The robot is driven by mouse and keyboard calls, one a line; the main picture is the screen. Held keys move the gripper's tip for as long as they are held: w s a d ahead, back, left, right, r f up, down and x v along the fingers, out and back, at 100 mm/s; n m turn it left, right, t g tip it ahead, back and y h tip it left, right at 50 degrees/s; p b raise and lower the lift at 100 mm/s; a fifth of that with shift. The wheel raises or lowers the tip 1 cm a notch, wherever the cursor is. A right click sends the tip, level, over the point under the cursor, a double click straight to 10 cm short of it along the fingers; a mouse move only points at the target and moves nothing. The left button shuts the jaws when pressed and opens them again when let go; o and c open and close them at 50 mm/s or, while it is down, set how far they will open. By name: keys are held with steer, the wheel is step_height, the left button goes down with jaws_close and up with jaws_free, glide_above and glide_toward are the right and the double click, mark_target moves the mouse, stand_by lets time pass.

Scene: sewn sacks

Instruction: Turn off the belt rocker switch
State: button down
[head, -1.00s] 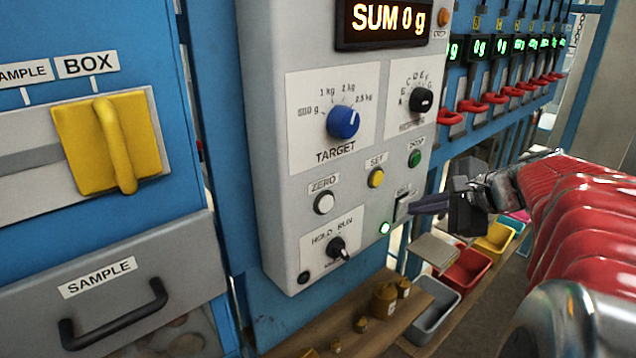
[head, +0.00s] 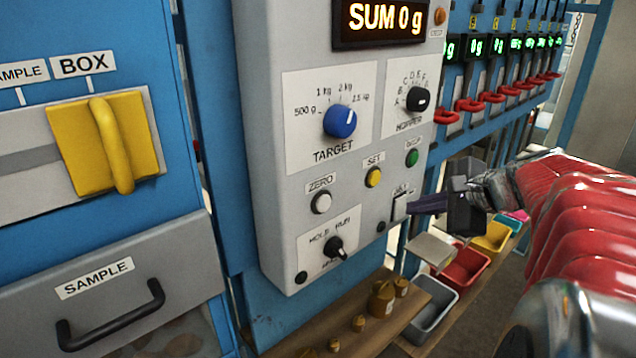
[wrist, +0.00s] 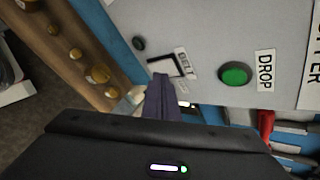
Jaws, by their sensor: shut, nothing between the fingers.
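The belt rocker switch (head: 399,208) is a pale rocker in a dark frame, low at the right edge of the grey control panel (head: 290,160). It also shows in the wrist view (wrist: 168,66) beside a BELT label, partly hidden by my fingers. My gripper (head: 411,206) is shut and empty, its dark fingertips at the rocker; in the wrist view the fingertips (wrist: 160,80) overlap its lower edge. I cannot tell if they press on it. The small indicator lamp (head: 380,227) below left of the rocker is dark.
A green DROP button (head: 411,158) and a yellow SET button (head: 373,177) sit above the rocker. A HOLD/RUN knob (head: 335,248) is lower left. Coloured bins (head: 463,270) and brass weights (head: 382,300) lie below. Red levers (head: 468,104) line the right.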

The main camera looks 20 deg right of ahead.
steer(key=shift+s+d, duration=0.15)
steer(key=shift+s, duration=0.2)
steer(key=s, duration=0.1)
steer(key=s+d, duration=0.1)
steer(key=s, duration=0.2)
steer(key=shift+s+d+f, duration=0.3)
steer(key=shift+s+f, duration=0.05)
stand_by(0.4)
